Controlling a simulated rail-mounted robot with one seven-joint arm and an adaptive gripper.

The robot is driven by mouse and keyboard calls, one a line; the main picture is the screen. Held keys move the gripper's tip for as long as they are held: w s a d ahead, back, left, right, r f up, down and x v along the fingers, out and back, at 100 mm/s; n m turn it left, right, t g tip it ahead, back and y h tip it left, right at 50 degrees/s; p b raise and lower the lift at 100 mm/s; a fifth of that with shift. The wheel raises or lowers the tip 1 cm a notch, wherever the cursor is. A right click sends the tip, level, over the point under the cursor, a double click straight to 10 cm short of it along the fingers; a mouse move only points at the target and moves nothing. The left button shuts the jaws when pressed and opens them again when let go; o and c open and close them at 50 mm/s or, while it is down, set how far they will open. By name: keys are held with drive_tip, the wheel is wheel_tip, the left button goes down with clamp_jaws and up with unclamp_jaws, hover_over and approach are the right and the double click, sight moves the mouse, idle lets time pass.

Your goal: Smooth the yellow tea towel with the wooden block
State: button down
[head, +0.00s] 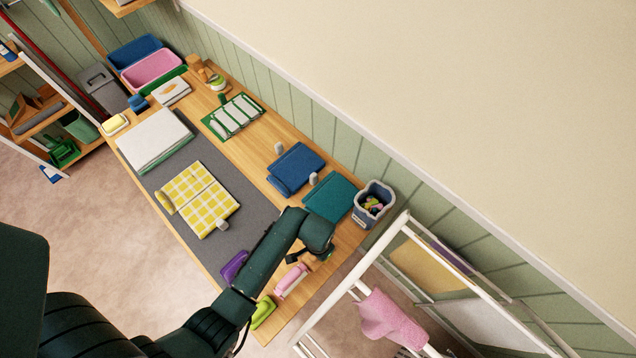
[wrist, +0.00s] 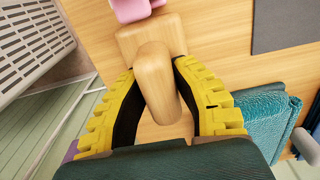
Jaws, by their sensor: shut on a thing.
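The yellow tea towel (head: 206,199), checked yellow and white, lies on the grey mat (head: 226,175) in the head view. A rounded yellow fold or roll shows at its left edge. The wooden block (wrist: 150,38) shows in the wrist view, with its rounded handle between the yellow fingers of my gripper (wrist: 155,74). My gripper is shut on that handle. In the head view my gripper (head: 309,254) is over the right end of the table, right of the towel and apart from it. The block is mostly hidden there; I cannot tell whether it touches the table.
A small grey weight (head: 222,224) sits at the towel's lower right corner. A pink-handled thing (head: 291,281), a purple thing (head: 234,267) and teal folded cloth (head: 331,197) lie near my gripper. A bin (head: 373,204) and white rack (head: 350,285) stand right.

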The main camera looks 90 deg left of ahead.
drive_tip(key=shift+r+p, duration=2.5)
drive_tip(key=shift+p, duration=0.25)
